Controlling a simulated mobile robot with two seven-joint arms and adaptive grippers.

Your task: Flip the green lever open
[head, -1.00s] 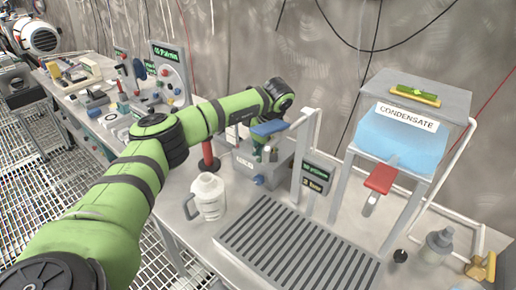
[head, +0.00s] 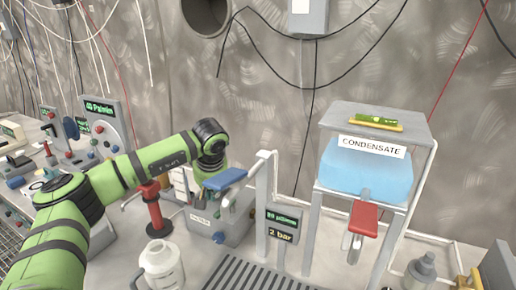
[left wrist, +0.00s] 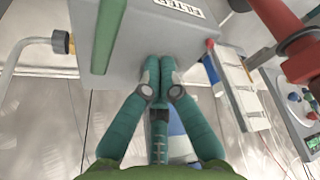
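A grey box labelled FILTER shows in the left wrist view (left wrist: 135,32) and in the head view (head: 212,228). A long green bar (left wrist: 104,36), which looks like the green lever, lies along the box's left part in the left wrist view. My left gripper (left wrist: 158,68) has its teal fingers drawn together at the tips, right of the green bar and apart from it. I see nothing between the tips. My right gripper is not in view.
A red post (head: 154,210) and a white jug (head: 161,266) stand left of the box. A grey pipe frame with a 2 bar display (head: 284,226) stands right of it. Farther right are the CONDENSATE tank (head: 366,170) and a red lever (head: 363,218).

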